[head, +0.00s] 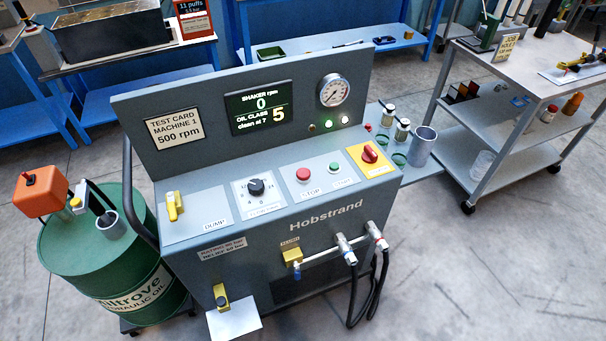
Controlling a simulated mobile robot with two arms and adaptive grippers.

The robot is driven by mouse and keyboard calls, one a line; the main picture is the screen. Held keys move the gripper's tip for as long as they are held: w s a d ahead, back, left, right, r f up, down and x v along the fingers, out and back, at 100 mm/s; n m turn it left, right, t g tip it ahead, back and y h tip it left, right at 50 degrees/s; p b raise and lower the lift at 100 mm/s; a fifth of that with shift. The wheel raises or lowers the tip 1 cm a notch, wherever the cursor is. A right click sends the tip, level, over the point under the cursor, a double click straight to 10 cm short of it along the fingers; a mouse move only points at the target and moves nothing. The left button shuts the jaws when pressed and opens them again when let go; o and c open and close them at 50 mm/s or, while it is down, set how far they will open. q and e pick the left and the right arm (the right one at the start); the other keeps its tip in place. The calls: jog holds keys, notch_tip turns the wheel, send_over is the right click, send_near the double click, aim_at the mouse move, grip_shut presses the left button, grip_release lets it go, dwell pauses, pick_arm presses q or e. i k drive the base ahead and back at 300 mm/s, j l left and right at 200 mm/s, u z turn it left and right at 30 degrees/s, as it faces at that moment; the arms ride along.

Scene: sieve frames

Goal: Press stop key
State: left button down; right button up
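The red stop key (303,174) is a round button on the sloping panel of the grey Hobstrand machine (270,250), above a label reading STOP (311,191). A smaller green button (335,168) sits just right of it. The display (259,107) reads shaker rpm 0, oil class 5, clean at 7. A card (174,129) reads test card machine 1, 500 rpm. Neither of my grippers shows in the head view.
The panel also carries a yellow dump lever (174,206), a black dial (256,187) and a red knob on a yellow plate (370,153). A green oil drum (75,255) stands at left. A grey trolley (525,115) stands at right. The floor at front right is clear.

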aim_at(303, 173)
jog(key=i+l+u, duration=0.2)
jog(key=l, duration=0.15)
jog(key=i+l+u, duration=0.15)
jog(key=l, duration=0.25)
jog(key=i+l+u, duration=0.2)
jog(key=l, duration=0.2)
jog(key=i+l+u, duration=0.2)
jog(key=l, duration=0.2)
jog(key=l+u, duration=0.2)
jog(key=l, duration=0.2)
